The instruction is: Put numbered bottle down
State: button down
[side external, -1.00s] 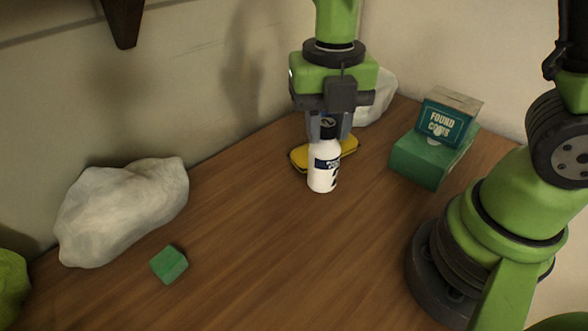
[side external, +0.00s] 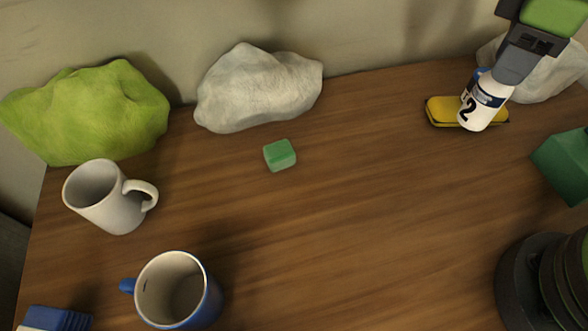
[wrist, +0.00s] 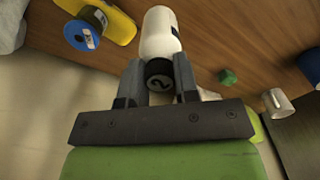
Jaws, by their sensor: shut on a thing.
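A white bottle (side external: 477,112) with a dark blue label and a "2" is held in my gripper (side external: 512,62) at the upper right of the side external view. It leans in the picture, just in front of a yellow pad. I cannot tell whether its base touches the table (side external: 370,210).
A yellow pad (side external: 443,112) lies behind the bottle; the wrist view also shows a blue round item (wrist: 82,37) by it. A green box (side external: 565,165) is right. A green block (side external: 280,155), white mug (side external: 105,200) and blue mug (side external: 180,290) stand left. The middle is clear.

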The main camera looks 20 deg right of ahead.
jog(key=m, duration=0.3)
jog(key=d+m, duration=0.1)
jog(key=m, duration=0.1)
jog(key=shift+w+d+f, duration=0.1)
jog(key=shift+w, duration=0.15)
jog(key=shift+w+d+m, duration=0.1)
jog(key=shift+m, duration=0.4)
jog(key=shift+w+m, duration=0.3)
jog(key=shift+m, duration=0.1)
jog(key=w+a+f+n, duration=0.2)
jog(key=w+a+n, duration=0.25)
jog(key=a, duration=0.35)
jog(key=w+a+f+n, duration=0.2)
jog(key=w+a+n, duration=0.1)
jog(key=a+n, duration=0.3)
jog(key=s+a+r+n, duration=0.2)
jog(key=s+a+n, duration=0.4)
jog(key=a, duration=0.5)
jog(key=s+a+r+n, duration=0.3)
jog(key=s+a+n, duration=0.2)
jog(key=a+n, duration=0.4)
notch_tip(320, 180, down, 10)
jog(key=a, duration=0.2)
jog(key=shift+s, duration=0.2)
